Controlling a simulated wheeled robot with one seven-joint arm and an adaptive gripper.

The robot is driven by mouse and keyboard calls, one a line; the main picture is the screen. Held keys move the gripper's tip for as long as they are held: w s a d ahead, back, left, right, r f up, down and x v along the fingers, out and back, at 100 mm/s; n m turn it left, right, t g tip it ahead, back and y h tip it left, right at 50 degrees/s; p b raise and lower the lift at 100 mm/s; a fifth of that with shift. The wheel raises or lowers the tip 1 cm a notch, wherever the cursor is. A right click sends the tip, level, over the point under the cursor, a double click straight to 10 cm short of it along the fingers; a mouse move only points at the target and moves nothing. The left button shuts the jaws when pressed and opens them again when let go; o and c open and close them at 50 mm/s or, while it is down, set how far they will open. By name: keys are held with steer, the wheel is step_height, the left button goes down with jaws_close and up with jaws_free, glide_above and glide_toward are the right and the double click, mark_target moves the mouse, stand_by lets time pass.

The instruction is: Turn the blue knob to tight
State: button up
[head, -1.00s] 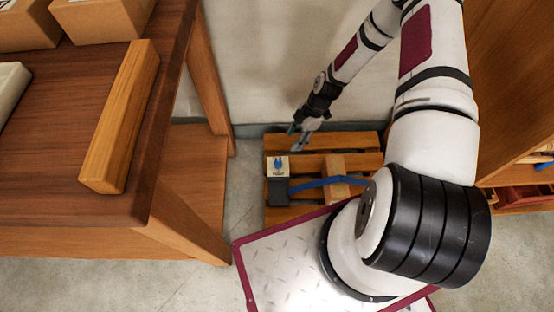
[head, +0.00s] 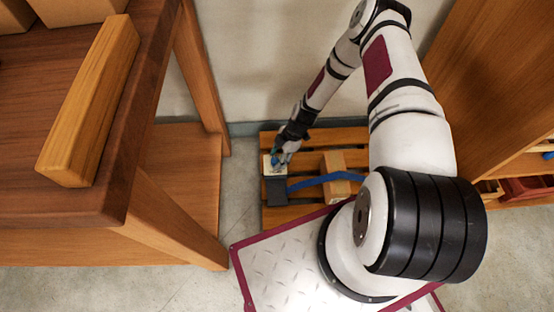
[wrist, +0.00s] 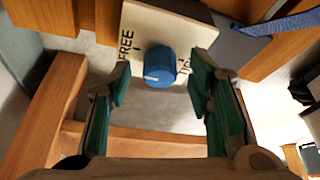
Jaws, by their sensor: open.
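The blue knob (wrist: 160,66) sits on a pale plate (wrist: 138,22) in the wrist view. A white mark on the knob's face points toward the lower left. The word FREE is printed to the left of the knob; lettering on its right is partly hidden by a finger. My gripper (wrist: 161,92) is open, with one green-padded finger on each side of the knob and visible gaps between. In the head view my gripper (head: 278,158) is over the plate (head: 268,170) and hides most of the knob.
The plate is by a dark grey block (head: 276,190) with a blue strap (head: 315,181) running to a wooden block (head: 334,163), all on a slatted wooden pallet (head: 300,213). A wooden table (head: 120,205) stands left, a wooden shelf (head: 500,90) right.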

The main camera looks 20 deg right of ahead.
steer(key=shift+a+f, duration=0.15)
steer(key=shift+f, duration=0.15)
jaws_close()
